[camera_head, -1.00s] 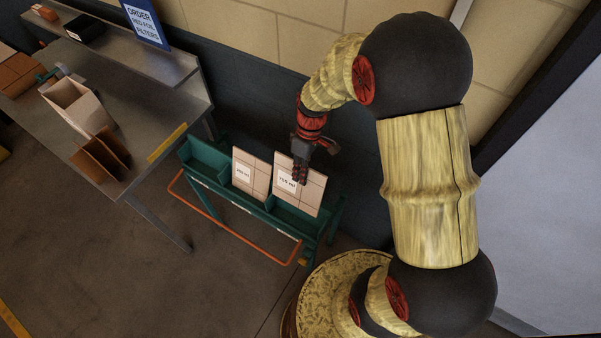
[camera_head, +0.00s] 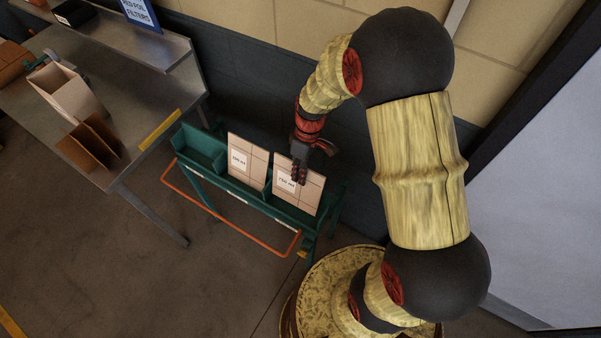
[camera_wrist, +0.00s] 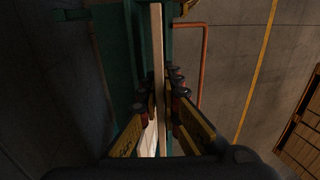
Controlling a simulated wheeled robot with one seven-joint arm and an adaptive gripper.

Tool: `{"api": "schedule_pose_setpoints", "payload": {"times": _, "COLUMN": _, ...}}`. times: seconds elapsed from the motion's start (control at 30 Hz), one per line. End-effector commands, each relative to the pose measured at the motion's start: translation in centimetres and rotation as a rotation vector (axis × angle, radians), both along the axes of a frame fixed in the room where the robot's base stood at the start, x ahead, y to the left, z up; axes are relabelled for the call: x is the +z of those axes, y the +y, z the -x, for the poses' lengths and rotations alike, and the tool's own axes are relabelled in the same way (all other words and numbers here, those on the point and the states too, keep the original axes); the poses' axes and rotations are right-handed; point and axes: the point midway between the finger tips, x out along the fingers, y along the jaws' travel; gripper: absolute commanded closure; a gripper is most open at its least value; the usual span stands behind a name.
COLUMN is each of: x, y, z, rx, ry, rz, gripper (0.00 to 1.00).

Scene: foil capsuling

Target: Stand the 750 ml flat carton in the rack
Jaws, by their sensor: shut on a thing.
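The 750 ml flat carton (camera_head: 310,190) is a thin tan panel with a white label. It is upright, slightly tilted in the picture, at the right part of the green rack (camera_head: 203,150). My gripper (camera_head: 299,175) is shut on its upper edge from above. In the wrist view the carton (camera_wrist: 158,50) shows edge-on as a pale strip between the fingers (camera_wrist: 160,100). Its lower edge seems within the right compartment, but I cannot tell whether it touches the floor of the rack.
A similar labelled carton (camera_head: 248,162) stands in the middle of the rack. The left compartment looks empty. An orange rail (camera_head: 225,225) runs along the rack's front. A steel table (camera_head: 130,100) with an open box (camera_head: 68,92) and brown dividers (camera_head: 88,148) stands left.

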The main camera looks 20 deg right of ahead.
Motion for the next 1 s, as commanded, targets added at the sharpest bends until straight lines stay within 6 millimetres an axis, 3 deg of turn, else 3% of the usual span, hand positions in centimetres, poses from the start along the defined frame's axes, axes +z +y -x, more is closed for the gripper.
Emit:
{"api": "schedule_pose_setpoints", "payload": {"times": 0.6, "x": -5.6, "y": 0.0, "z": 0.0, "rx": 0.000, "ry": 0.001, "rz": 0.000, "gripper": 1.00}}
{"api": "schedule_pose_setpoints", "payload": {"times": 1.0, "x": -6.5, "y": 0.0, "z": 0.0, "rx": 0.000, "ry": 0.001, "rz": 0.001, "gripper": 1.00}}
